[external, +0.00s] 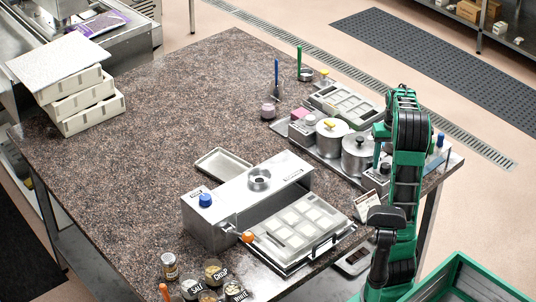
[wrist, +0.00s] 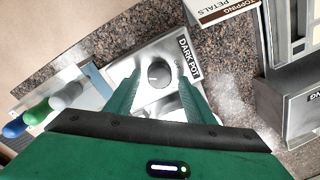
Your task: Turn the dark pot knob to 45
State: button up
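In the external view my gripper (external: 379,150) points down over the right end of the table, by the metal pots (external: 358,153), and the knob is not clearly visible.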

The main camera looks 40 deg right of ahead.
aim_at(386, 164)
notch_tip(386, 164, up, 11)
jog(key=shift+d, duration=0.2)
dwell(0.5)
jog(key=shift+s+f, duration=0.1)
jog(key=shift+f, duration=0.05)
jog(key=f+n, duration=0.3)
jog(key=n, duration=0.1)
jog(key=f+n, duration=0.8)
jog(key=shift+a+g, duration=0.3)
dwell(0.3)
